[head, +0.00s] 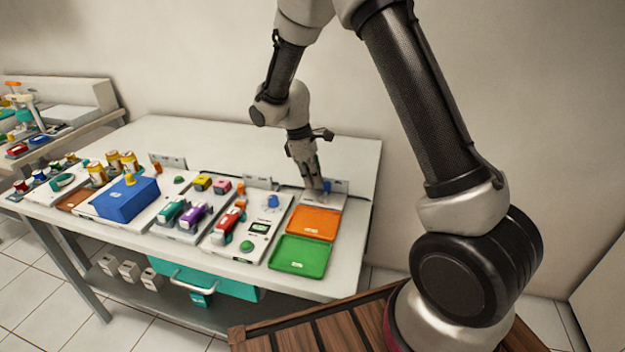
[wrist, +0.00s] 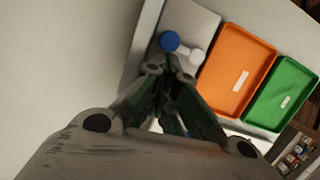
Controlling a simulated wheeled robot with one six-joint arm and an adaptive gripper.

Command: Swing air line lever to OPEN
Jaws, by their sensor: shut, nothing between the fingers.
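A small lever-like fitting with a blue round part (wrist: 170,41) and a white rounded arm (wrist: 190,55) sits on a pale panel (wrist: 192,17) in the wrist view. Its blue part also shows in the head view (head: 327,186), close beside my fingertips. My gripper (head: 319,190) points down over this panel at the back right of the table. In the wrist view my gripper (wrist: 168,72) is shut and empty, with its tips just short of the fitting. I cannot tell whether they touch it. No OPEN marking is readable.
An orange tray (head: 308,222) and a green tray (head: 299,257) lie in front of the panel. To the left are a panel with a green button (head: 246,246), coloured handpieces (head: 193,215) and a blue box (head: 125,200).

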